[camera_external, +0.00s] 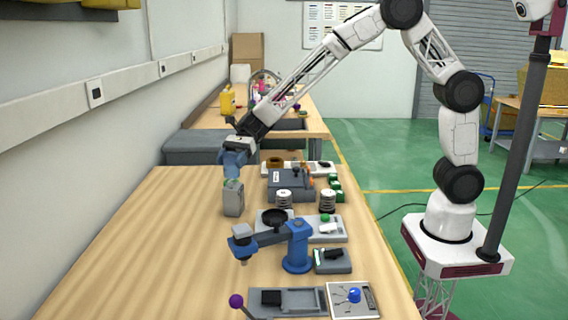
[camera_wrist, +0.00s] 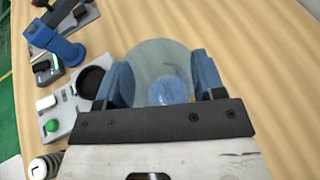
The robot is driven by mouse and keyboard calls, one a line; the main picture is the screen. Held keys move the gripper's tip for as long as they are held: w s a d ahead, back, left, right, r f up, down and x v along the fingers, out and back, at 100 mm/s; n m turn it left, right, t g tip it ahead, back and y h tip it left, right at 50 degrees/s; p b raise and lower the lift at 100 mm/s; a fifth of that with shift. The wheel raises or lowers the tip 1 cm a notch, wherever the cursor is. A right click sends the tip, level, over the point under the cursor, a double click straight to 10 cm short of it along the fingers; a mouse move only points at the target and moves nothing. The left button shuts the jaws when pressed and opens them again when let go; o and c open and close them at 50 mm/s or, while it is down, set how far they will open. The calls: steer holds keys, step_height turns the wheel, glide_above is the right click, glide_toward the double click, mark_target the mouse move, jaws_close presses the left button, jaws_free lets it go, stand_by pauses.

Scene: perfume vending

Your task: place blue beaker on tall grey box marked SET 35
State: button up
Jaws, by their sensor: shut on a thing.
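My gripper (camera_external: 235,172) points down over the left part of the wooden table, with blue fingers. In the wrist view, my gripper (camera_wrist: 163,82) is shut on a round, see-through, bluish beaker (camera_wrist: 158,57), with a blue patch low inside it. In the external view the fingers largely hide the beaker. A tall grey box (camera_external: 232,201) with a greenish top shows directly below the fingers; its marking is not legible. I cannot tell whether the beaker touches the box. In the wrist view the box cannot be made out, with the beaker and gripper in the way.
A dark grey device (camera_external: 291,187) and two ribbed coils (camera_external: 284,199) stand to the right. A blue jointed stand (camera_external: 296,247) with a black dish (camera_external: 273,217) behind it is nearer the camera. Trays lie at the front. The table's left side is clear.

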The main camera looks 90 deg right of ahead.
mark_target(232, 170)
steer(key=shift+f, duration=1.65)
steer(key=shift+f, duration=0.15)
steer(key=o, duration=0.9)
steer(key=shift+s+d+r, duration=0.15)
steer(key=shift+d+r, duration=0.2)
steer(key=shift+d, duration=0.15)
steer(key=v, duration=1.1)
steer(key=shift+s, duration=0.1)
